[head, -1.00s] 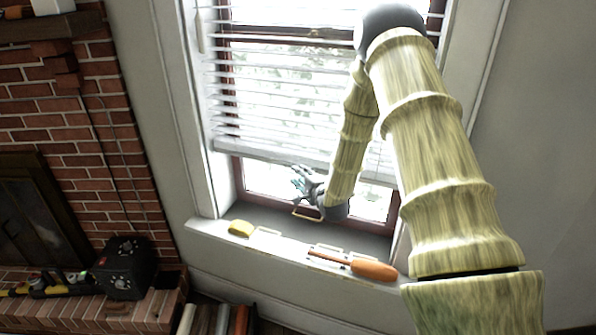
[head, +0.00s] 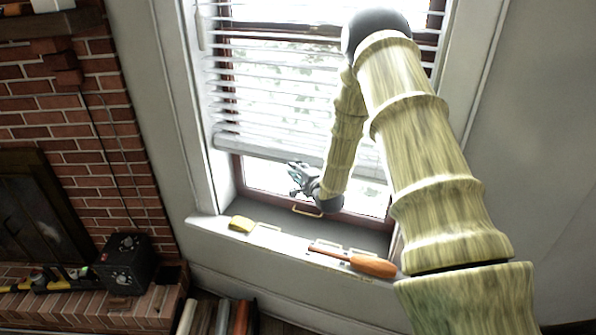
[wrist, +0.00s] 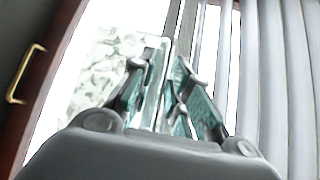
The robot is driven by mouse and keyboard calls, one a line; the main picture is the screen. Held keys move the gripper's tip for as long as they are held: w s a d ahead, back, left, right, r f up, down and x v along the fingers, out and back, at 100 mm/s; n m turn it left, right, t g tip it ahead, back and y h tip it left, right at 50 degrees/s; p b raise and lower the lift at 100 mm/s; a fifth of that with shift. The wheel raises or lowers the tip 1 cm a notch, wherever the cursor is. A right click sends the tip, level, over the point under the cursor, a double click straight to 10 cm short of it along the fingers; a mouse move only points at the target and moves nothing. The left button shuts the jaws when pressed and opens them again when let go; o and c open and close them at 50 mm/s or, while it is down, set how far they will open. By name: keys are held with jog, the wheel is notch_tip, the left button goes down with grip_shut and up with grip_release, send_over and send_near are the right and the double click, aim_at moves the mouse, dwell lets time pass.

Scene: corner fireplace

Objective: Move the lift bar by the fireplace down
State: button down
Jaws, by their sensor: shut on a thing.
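The lift bar (head: 245,149) is the white bottom rail of the blind, hanging across the lower part of the window in the head view. My gripper (head: 294,170) is at the middle of this bar, reaching in from the right. In the wrist view my gripper (wrist: 160,70) has its dark and teal fingers close together, shut on the bar's edge. The fingers hide the exact contact.
A gold window handle (head: 307,211) is on the sash below my gripper. The sill holds a yellow sponge (head: 241,224) and an orange-handled tool (head: 372,265). A black box (head: 125,264) stands on the brick hearth at left.

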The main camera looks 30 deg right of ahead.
jog(key=shift+f, duration=0.3)
notch_tip(320, 180, down, 22)
jog(key=b, duration=1.7)
jog(key=shift+f, duration=0.2)
jog(key=c, duration=1.5)
grip_release()
jog(key=v, duration=1.2)
jog(key=shift+f, duration=0.1)
